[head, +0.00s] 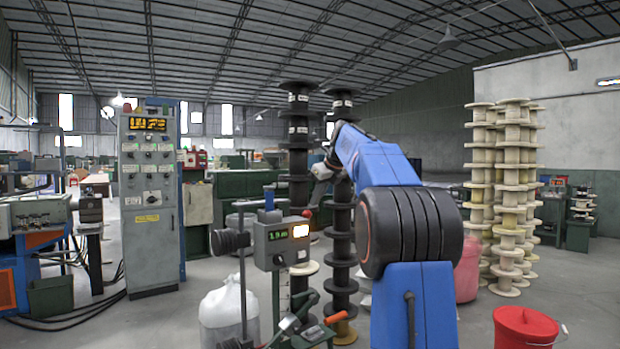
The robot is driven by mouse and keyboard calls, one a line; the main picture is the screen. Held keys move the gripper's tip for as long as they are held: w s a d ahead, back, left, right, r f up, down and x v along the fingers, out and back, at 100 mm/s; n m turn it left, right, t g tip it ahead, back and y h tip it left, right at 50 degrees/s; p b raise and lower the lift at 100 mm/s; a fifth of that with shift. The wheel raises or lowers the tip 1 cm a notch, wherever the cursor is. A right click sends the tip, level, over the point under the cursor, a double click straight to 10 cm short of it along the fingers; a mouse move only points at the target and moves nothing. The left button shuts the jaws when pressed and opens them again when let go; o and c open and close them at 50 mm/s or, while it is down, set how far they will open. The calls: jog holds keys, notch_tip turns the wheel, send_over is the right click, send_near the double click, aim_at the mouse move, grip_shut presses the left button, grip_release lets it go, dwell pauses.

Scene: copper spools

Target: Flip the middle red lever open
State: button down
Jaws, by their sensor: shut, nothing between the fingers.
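A grey control box (284,243) with a green lit display and a glowing yellow-white button stands on a post left of my arm. A small red knob (307,213) shows at its upper right corner. I cannot tell which of these is the middle lever. My gripper (316,194) hangs above and right of the box, small and partly lost against the dark spools. It looks shut and empty, with no clear contact.
Dark spool stacks (299,135) rise behind the box, and pale spools (514,190) stand at right. A white plastic container (228,312) is at lower left of the box. A red bucket (525,327) sits at lower right. A tall grey cabinet (149,235) stands left.

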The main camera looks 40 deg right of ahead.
jog(key=w+r, duration=0.3)
jog(key=r, duration=0.4)
jog(key=shift+w+a+r, duration=0.2)
jog(key=shift+a, duration=0.05)
dwell(0.5)
